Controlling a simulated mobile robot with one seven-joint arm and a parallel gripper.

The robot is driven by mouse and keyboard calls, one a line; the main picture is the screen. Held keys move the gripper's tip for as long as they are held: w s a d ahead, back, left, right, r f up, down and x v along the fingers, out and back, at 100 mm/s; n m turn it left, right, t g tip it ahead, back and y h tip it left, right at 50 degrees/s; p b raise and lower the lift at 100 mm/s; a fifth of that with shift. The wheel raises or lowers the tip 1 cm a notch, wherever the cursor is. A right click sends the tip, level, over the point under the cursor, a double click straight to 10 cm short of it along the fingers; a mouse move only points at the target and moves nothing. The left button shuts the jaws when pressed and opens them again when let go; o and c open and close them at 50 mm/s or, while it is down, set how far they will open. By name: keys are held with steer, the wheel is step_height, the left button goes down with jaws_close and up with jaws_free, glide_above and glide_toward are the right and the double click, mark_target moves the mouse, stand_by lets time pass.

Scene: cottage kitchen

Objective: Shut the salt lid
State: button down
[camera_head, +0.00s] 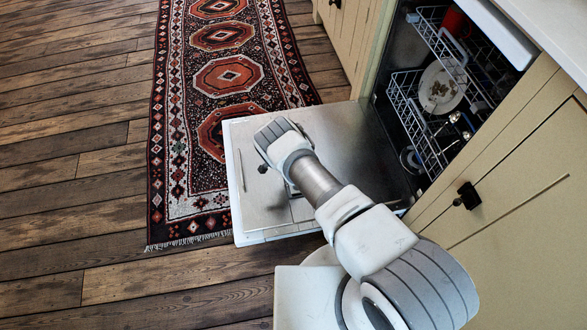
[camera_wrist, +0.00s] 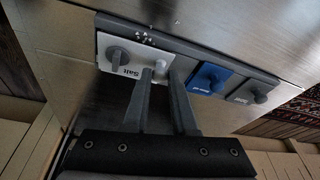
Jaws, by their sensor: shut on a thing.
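The white salt lid (camera_wrist: 108,75), marked "Salt", sits at the left end of a grey dispenser strip (camera_wrist: 205,50) on the inside of the lowered dishwasher door (camera_head: 350,150). A grey knob (camera_wrist: 117,56) stands on its left part. My gripper (camera_wrist: 163,70) reaches in from below in the wrist view, its two fingers close around a small pale knob at the lid's right end. The fingers hide part of that end, and I cannot tell whether the lid is fully seated. In the head view, my arm hides the dispenser and fingertips.
A blue lid (camera_wrist: 208,78) and a grey lid (camera_wrist: 248,92) lie right of the salt lid. Pale specks mark the strip. The dishwasher rack (camera_head: 405,90) holds a soiled plate (camera_head: 441,88). A patterned rug (camera_head: 228,75) lies beyond the door; the wooden floor at left is clear.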

steer(key=shift+a+f+h, duration=0.3)
steer(key=shift+a+h, duration=0.05)
steer(key=shift+h, duration=0.25)
steer(key=shift+s+f, duration=0.1)
steer(key=c, duration=0.7)
jaws_free()
steer(key=shift+h, duration=0.3)
steer(key=p+v, duration=0.3)
steer(key=v, duration=0.5)
steer(key=p+v, duration=0.4)
steer(key=v, duration=0.5)
steer(key=shift+s, duration=0.25)
